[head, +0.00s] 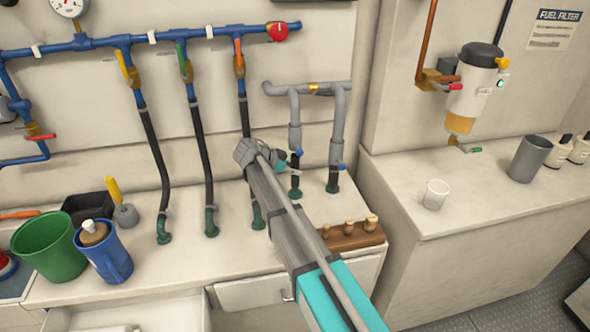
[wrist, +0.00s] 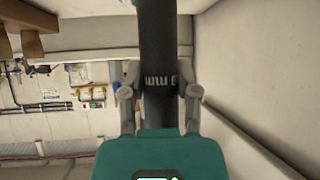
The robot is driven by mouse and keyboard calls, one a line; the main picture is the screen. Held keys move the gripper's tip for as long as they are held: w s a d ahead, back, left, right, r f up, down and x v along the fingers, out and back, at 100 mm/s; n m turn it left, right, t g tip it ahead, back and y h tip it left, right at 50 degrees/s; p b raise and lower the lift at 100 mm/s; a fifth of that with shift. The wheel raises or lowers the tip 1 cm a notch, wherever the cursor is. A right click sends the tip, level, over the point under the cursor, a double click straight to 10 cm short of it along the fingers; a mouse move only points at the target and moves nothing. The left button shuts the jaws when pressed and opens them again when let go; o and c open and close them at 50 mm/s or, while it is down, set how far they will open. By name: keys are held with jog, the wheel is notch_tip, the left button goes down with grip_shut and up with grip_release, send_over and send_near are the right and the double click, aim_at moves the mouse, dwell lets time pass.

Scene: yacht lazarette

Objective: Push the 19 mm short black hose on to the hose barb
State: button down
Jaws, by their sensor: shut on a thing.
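My gripper (wrist: 160,90) is shut on the black hose (wrist: 160,30) in the wrist view, with one finger on each side of it. White print ending in "mm" faces the camera between the fingers. Both ends of the hose lie outside or behind the gripper in that view. In the head view, my gripper (head: 284,167) is mostly hidden by my arm, beside the short black hose (head: 295,181) under the left grey pipe. A small green hose barb (head: 295,193) shows below this hose at the counter. I cannot tell how far the hose sits over it.
A second short hose (head: 333,179) stands just right. Long black hoses (head: 202,175) run down the wall to green fittings at left. A wooden rack with pegs (head: 352,234) sits near the counter's front.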

jog(key=shift+f+b, duration=1)
jog(key=shift+f, duration=0.05)
dwell(0.4)
jog(key=shift+c, duration=1.3)
grip_release()
